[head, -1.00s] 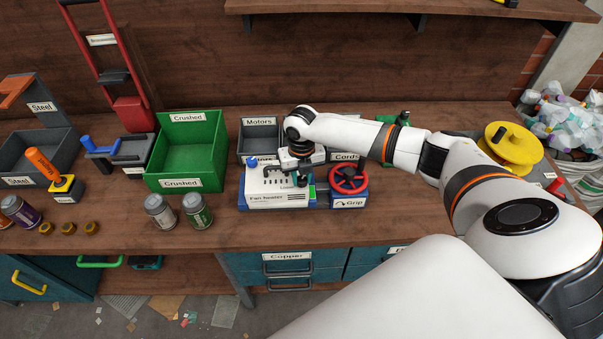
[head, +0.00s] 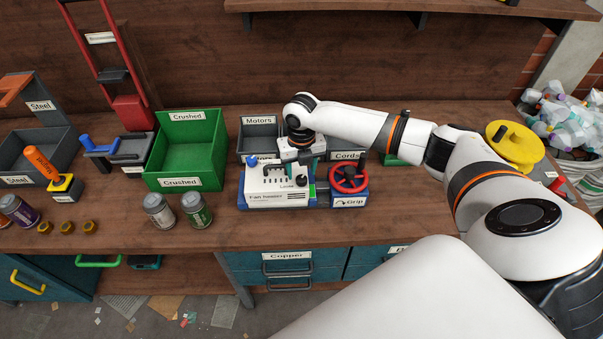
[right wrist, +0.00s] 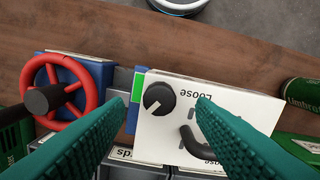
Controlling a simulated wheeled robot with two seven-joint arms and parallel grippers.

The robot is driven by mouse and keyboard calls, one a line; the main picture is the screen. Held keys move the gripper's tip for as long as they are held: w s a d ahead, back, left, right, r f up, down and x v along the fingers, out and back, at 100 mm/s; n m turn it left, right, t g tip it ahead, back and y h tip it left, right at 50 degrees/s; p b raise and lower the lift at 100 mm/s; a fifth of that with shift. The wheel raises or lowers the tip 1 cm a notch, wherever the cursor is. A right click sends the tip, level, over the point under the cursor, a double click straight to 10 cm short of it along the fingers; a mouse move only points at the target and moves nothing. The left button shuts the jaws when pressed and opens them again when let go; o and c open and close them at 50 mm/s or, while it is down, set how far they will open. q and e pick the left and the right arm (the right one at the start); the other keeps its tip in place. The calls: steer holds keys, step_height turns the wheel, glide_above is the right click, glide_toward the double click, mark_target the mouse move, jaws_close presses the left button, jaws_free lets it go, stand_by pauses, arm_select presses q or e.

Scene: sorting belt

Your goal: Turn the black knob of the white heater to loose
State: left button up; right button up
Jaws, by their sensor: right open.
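The white fan heater (head: 265,190) stands on the bench in the head view, on a blue base. Its black knob (head: 301,181) shows at its right side. In the right wrist view the knob (right wrist: 159,98) has a white pointer line towards the lower left of the picture. The word Loose is printed beside it, upside down. My right gripper (right wrist: 163,102) is open, with a green finger on each side of the knob in the picture. I cannot tell the height gap. It holds nothing. My left gripper is not in view.
A red valve wheel (head: 349,178) on a blue Grip box stands close right of the heater. The Motors bin (head: 259,143) is behind, a green Crushed bin (head: 188,150) to the left. Two cans stand at front left.

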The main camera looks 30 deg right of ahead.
mark_target(302, 178)
step_height(302, 178, up, 9)
steer(key=b, duration=0.2)
steer(key=shift+r, duration=0.15)
stand_by(0.3)
